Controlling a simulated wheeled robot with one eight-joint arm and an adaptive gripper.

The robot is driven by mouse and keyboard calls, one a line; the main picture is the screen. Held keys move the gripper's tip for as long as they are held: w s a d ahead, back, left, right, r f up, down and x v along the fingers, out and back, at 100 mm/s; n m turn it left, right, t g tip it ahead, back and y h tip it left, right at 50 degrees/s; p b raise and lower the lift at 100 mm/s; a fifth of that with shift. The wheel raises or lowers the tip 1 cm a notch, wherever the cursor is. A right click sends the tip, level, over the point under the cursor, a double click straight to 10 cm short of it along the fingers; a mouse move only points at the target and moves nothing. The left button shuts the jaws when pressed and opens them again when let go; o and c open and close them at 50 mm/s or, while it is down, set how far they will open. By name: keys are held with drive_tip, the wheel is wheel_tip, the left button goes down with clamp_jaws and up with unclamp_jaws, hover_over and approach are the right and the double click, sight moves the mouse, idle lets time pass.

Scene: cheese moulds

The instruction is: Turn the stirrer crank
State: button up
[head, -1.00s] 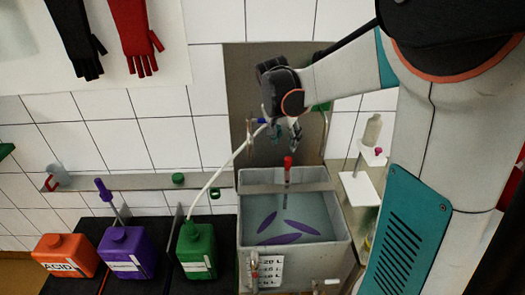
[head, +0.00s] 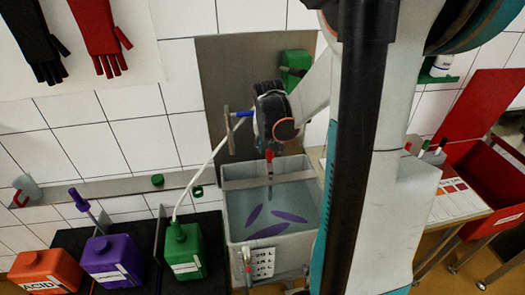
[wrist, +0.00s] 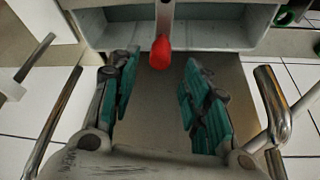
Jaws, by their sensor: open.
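The stirrer crank has a red grip (head: 269,155) on a pale upright stem, standing at the back of the grey vat (head: 289,260). Purple paddles (head: 289,216) show in the vat's bluish liquid. My gripper (head: 268,148) is just above the red grip; its fingers are mostly hidden behind my arm in the head view. In the wrist view my gripper (wrist: 158,68) is open, with teal pads apart. The red grip (wrist: 160,52) is centred between the pads, near the fingertips. No contact shows.
Green (head: 185,250), purple (head: 112,258) and orange (head: 47,272) jugs stand left of the vat. A metal plate (head: 215,75) backs the vat. A red bin (head: 490,175) is at right.

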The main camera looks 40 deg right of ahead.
sight(270, 162)
drive_tip(key=b+x, duration=0.1)
drive_tip(key=x, duration=0.4)
drive_tip(key=shift+d+f, duration=0.1)
drive_tip(key=shift+f, duration=0.25)
clamp_jaws()
